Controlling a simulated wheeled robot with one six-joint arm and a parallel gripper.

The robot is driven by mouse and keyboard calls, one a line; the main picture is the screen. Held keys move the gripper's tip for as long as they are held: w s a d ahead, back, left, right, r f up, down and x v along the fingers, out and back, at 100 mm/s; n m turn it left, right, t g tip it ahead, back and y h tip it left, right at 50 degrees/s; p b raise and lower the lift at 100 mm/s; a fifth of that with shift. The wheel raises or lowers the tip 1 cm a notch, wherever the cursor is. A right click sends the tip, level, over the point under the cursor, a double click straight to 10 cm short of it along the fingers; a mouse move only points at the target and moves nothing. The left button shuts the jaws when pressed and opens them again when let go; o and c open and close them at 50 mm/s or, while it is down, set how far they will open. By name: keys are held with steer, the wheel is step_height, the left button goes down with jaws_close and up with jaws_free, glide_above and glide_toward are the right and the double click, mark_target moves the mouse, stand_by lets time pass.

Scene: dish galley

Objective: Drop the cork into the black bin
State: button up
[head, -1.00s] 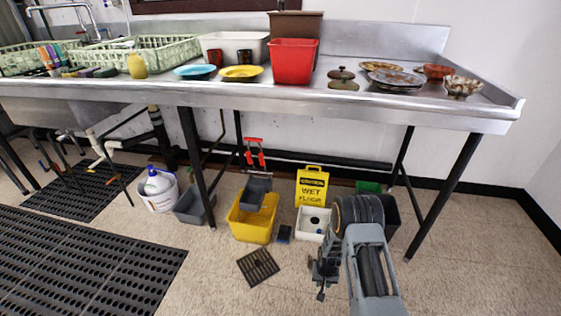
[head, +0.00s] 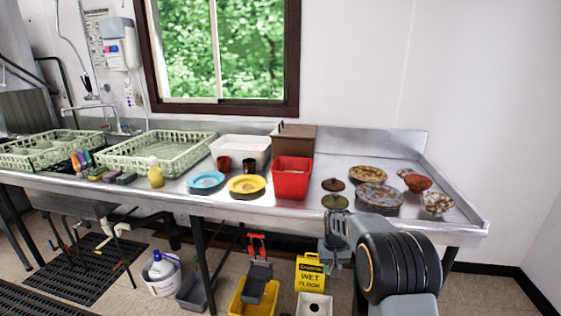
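I cannot make out the cork anywhere in the head view. The black bin does not show now; my arm covers the floor under the right end of the counter, where a dark bin stood in the earlier frame. My gripper (head: 334,262) hangs at the front edge of the steel counter (head: 290,212), below the brown lids, and is small and partly merged with my wrist. I cannot tell whether its fingers are open or shut, or whether they hold anything.
A red bin (head: 292,178), a yellow plate (head: 247,186), a blue plate (head: 206,181) and several patterned dishes (head: 379,196) stand on the counter. Below are a yellow bucket (head: 240,302), a wet floor sign (head: 310,272) and a white bin (head: 314,302). Counter legs stand nearby.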

step_height(320, 180, up, 17)
steer(key=w+p, duration=0.1)
steer(key=p, duration=0.6)
steer(key=shift+r, duration=0.2)
steer(key=shift+f, duration=0.15)
